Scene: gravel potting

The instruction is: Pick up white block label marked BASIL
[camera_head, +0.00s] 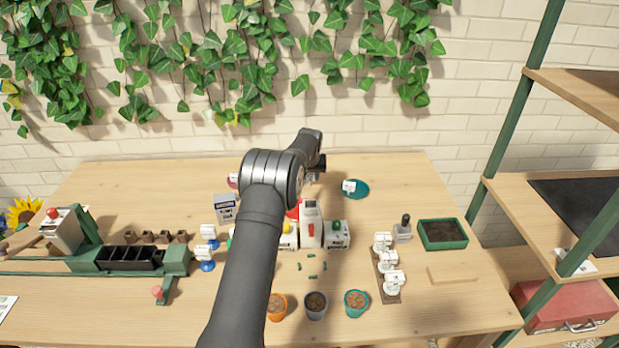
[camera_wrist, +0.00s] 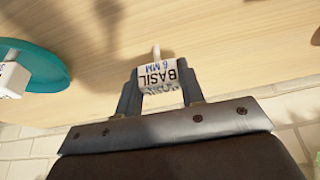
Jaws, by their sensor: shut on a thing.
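In the wrist view, my gripper (camera_wrist: 160,92) is shut on the white block label marked BASIL (camera_wrist: 158,72). The block sits between the two dark fingers, with "BASIL" and "6 MM" readable on its face. A thin pale peg sticks out of its far side over the wooden table (camera_wrist: 105,35). I cannot tell whether the block touches the table. In the head view, my arm reaches to the back middle of the table. My gripper (camera_head: 316,170) is small there and mostly hidden by the wrist, and the block barely shows.
A teal saucer (camera_head: 362,190) with a white block (camera_head: 348,186) on it stands right of my gripper. Bags and a white carton (camera_head: 311,222) stand in front. Several pots, a wooden rack of white blocks (camera_head: 389,290) and a green tray (camera_head: 443,247) lie nearer. The back wall is close behind.

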